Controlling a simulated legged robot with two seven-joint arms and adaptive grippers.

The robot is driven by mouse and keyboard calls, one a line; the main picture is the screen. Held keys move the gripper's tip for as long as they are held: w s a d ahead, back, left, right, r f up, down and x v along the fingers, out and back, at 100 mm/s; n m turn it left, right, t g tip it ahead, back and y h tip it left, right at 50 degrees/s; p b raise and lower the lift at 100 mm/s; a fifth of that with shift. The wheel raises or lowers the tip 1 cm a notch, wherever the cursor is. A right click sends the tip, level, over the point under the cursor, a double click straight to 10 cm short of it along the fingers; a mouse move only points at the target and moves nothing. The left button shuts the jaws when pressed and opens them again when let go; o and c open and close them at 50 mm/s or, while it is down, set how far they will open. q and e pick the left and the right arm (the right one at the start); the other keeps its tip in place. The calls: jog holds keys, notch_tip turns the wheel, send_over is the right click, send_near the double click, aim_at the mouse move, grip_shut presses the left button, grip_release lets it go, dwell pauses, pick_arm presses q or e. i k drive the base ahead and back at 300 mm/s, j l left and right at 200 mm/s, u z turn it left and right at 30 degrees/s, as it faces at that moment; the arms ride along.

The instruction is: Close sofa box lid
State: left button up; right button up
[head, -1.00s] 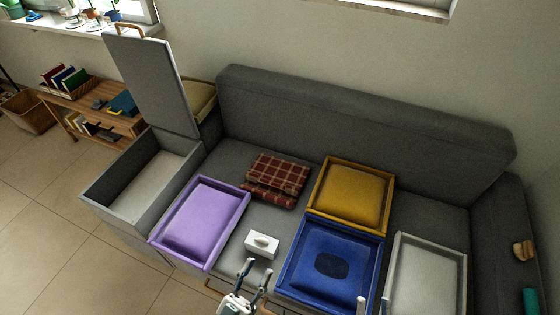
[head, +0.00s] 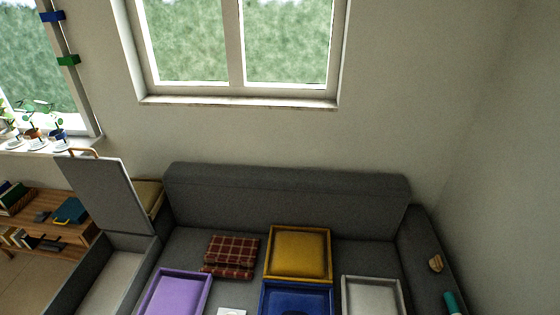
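The sofa box lid (head: 105,192) is a grey padded panel standing raised and leaning slightly back at the left end of the grey sofa. A wooden handle (head: 84,152) sits on its top edge. The open sofa box (head: 112,278) lies below it, with a pale bottom that looks empty; its front part is cut off by the frame. Neither of my grippers shows in this view.
On the sofa seat are a purple tray (head: 178,296), a folded plaid blanket (head: 232,252), a yellow tray (head: 298,254), a blue tray (head: 297,299) and a white tray (head: 371,297). A low wooden shelf (head: 62,226) stands left of the lid. A yellowish cushion (head: 149,195) is behind the lid.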

aim_at(103, 186)
jog(key=u, duration=1.4)
